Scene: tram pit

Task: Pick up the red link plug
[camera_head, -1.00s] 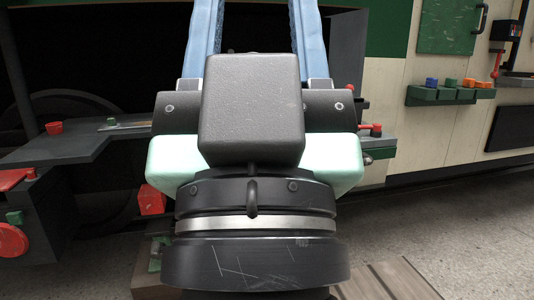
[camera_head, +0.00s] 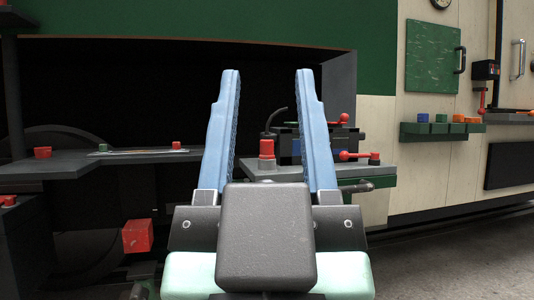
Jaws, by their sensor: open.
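My gripper (camera_head: 267,75) is open, its two long blue fingers pointing away from the camera with nothing held between them. A red cylindrical piece (camera_head: 266,149) with a ringed base stands upright on a grey ledge, showing in the gap between the fingers and beyond them. It looks like the red link plug, but I cannot be sure. A dark curved cable or handle rises just behind it. Other red pieces are a small one (camera_head: 176,145) and a cup-like one (camera_head: 42,152) on the left shelf, and a red block (camera_head: 137,236) lower down.
The grey ledge (camera_head: 383,170) carries a dark device with red-knobbed levers (camera_head: 358,155) right of the fingers. A dark grey shelf (camera_head: 75,162) extends left. A green wall rack (camera_head: 440,131) holds coloured blocks. Floor at lower right is clear.

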